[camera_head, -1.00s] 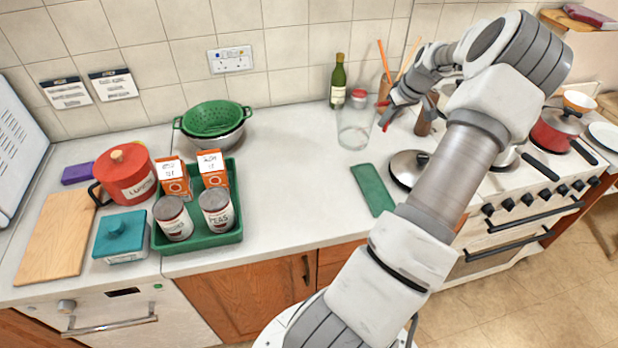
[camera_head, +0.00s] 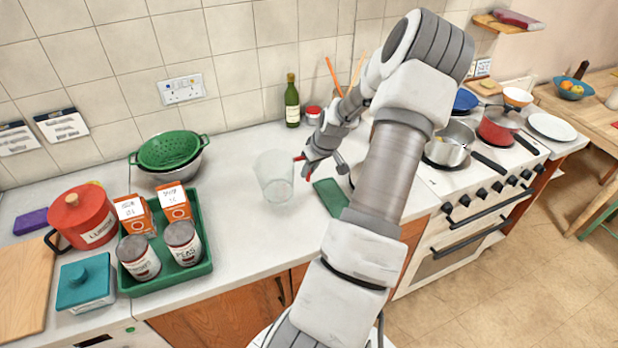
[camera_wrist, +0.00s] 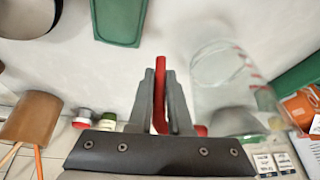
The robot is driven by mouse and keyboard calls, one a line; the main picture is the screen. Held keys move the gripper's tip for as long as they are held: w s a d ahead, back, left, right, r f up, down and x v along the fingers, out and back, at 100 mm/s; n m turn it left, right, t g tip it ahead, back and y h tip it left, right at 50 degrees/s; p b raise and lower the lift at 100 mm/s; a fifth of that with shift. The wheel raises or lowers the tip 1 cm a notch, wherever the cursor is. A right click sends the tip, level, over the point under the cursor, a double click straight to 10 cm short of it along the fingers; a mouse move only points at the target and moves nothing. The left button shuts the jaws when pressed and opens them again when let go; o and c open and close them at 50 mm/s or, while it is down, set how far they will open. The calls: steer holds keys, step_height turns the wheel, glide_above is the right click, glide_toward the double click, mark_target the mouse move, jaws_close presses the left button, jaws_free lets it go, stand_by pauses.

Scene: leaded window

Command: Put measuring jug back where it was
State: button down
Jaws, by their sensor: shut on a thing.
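The measuring jug (camera_head: 273,180) is clear, with red marks, and shows over the bare counter between the green tray and the green board. It is large at the right of the wrist view (camera_wrist: 225,85). My gripper (camera_head: 303,165) is at the jug's right side in the head view. In the wrist view my gripper (camera_wrist: 160,88) is shut on a red upright strip beside the jug, which looks like its handle. The jug looks about upright, leaning slightly. I cannot tell whether its base touches the counter.
The green board (camera_head: 331,197) lies right of the jug. A bottle (camera_head: 292,102) and red-lidded jar (camera_head: 313,115) stand behind. The green tray (camera_head: 205,240) of cans and boxes and the colander (camera_head: 170,150) are to the left. The hob with pans (camera_head: 450,145) is right.

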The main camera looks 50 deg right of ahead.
mark_target(309, 179)
steer(key=shift+f, duration=1.8)
steer(key=shift+f, duration=0.2)
steer(key=c, duration=0.8)
jaws_free()
steer(key=shift+c, duration=0.2)
steer(key=shift+r, duration=0.15)
steer(key=v, duration=1.2)
steer(key=shift+r, duration=0.1)
